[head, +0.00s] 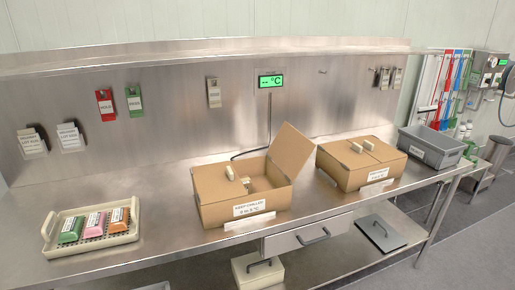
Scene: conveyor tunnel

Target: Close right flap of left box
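The left box (222,212) is an open brown cardboard carton on the steel bench, with a white label on its front that reads "KEEP CHILLED". Its right flap (291,152) stands raised and leans outward to the right. Its left flap (210,181) appears to lie flat over the left side, with a small pale block (230,173) on it. The right part of the box is open, and another pale block (246,183) shows near the opening. The contents are mostly hidden. Neither of my grippers is in view.
A second carton (341,176) with flaps down stands to the right, near a grey bin (431,153). A cream tray (97,247) with several coloured packs is at left. A steel shelf (200,57) runs above. The bench between tray and left box is clear.

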